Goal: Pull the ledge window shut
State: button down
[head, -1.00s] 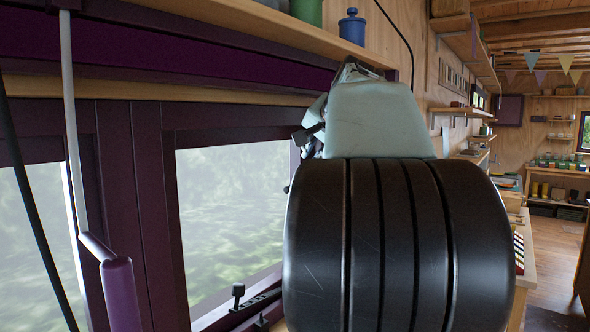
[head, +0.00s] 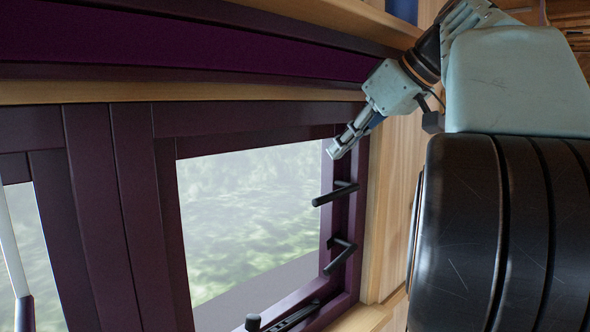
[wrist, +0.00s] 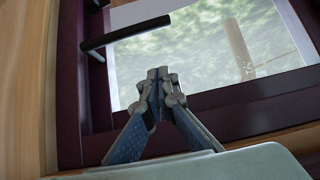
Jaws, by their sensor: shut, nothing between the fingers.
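The window (head: 250,220) has a dark purple frame around a pale pane in the head view. Two black handles, an upper one (head: 336,194) and a lower one (head: 342,255), stick out from its right side. A black stay bar (head: 290,318) lies along the bottom rail. I cannot tell how far the window stands open. My gripper (head: 337,151) is shut and empty near the window's upper right corner, a little above the upper handle. In the wrist view my closed fingertips (wrist: 158,74) show against the pane, with a black handle (wrist: 125,33) to their upper left, apart from them.
A wooden shelf (head: 330,15) runs above the window. A plywood wall (head: 395,180) stands just right of the frame. Another window pane with a pale rod (head: 12,240) is at the far left. My black and pale green arm links block the right side.

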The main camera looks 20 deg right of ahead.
jog(key=w+f, duration=0.1)
jog(key=f, duration=0.1)
jog(key=w+a+f, duration=0.1)
jog(key=f, duration=0.2)
jog(key=w+f, duration=0.1)
jog(key=f, duration=0.1)
jog(key=shift+w+a+f, duration=0.2)
jog(key=shift+w+f, duration=0.05)
jog(key=shift+f, duration=0.05)
jog(key=shift+s+f, duration=0.2)
jog(key=shift+f, duration=0.1)
